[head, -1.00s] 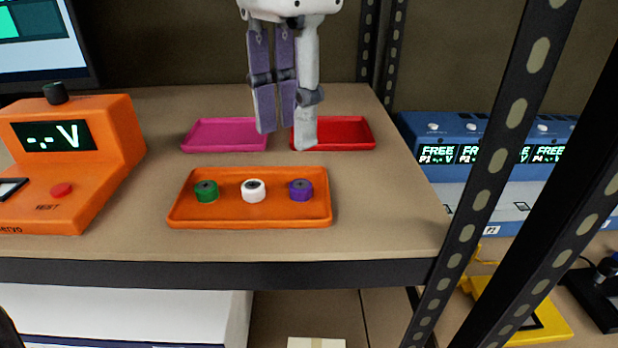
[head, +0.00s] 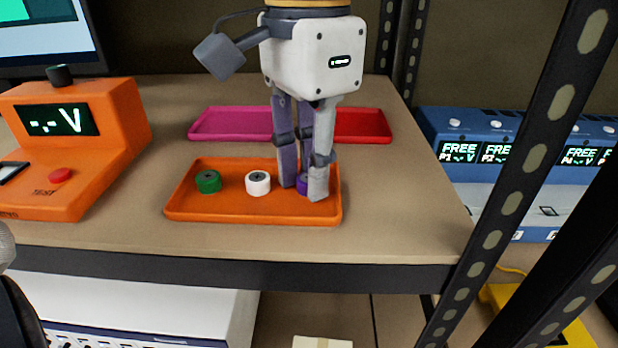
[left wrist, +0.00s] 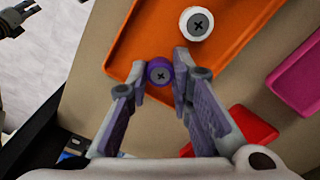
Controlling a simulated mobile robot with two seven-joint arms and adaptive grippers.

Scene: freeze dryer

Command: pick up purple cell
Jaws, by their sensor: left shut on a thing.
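The purple cell (head: 302,184) sits at the right end of the orange tray (head: 250,218), mostly hidden behind the gripper fingers in the head view. In the left wrist view the purple cell (left wrist: 160,74) shows between the fingertips, its round dark top facing the camera. My left gripper (head: 304,188) points down over the tray and is shut on the purple cell. It also shows in the left wrist view (left wrist: 160,80), with a finger on each side of the cell. My right gripper is not seen clearly in the head view.
A white cell (head: 257,183) and a green cell (head: 208,181) stand left of the gripper in the same tray. A magenta tray (head: 230,124) and a red tray (head: 364,125) lie behind, empty where visible. An orange tester (head: 75,150) stands left; black rack posts (head: 540,150) rise at right.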

